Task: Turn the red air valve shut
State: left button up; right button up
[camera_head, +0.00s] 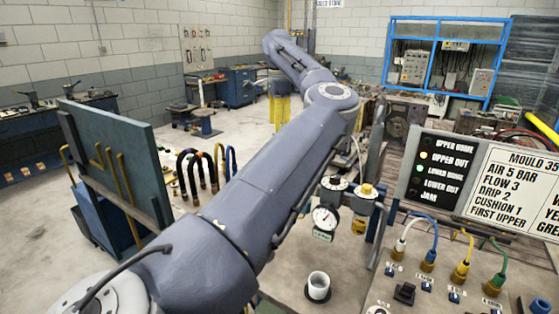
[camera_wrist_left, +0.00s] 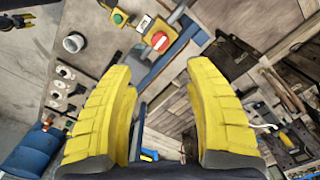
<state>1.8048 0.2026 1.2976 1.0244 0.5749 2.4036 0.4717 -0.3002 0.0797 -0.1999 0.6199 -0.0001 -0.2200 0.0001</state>
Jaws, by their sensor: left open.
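My left gripper (camera_wrist_left: 165,105) is open, its two yellow fingers apart with nothing between them. Beyond the fingertips, in the left wrist view, is a red round piece with a pale bar on a yellow square (camera_wrist_left: 158,41). I cannot tell if this is the air valve. It is apart from the fingers, higher in the picture. In the head view my left arm crosses the middle, and I cannot make out its gripper. No red valve shows there. A round pressure gauge (camera_head: 325,218) hangs near the bench. My right gripper is not in view.
A white cup (camera_head: 318,286) stands on the bench. To the right are coloured hose connectors (camera_head: 463,268) and a panel of lamps (camera_head: 440,172). A green button on a yellow box (camera_wrist_left: 118,17) sits left of the red piece. A blue cart (camera_head: 110,235) stands at left.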

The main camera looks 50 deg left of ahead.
pick_arm(q)
notch_tip(320, 180, down, 13)
jog(key=shift+f, duration=0.15)
dwell(0.4)
grip_shut()
dwell(0.5)
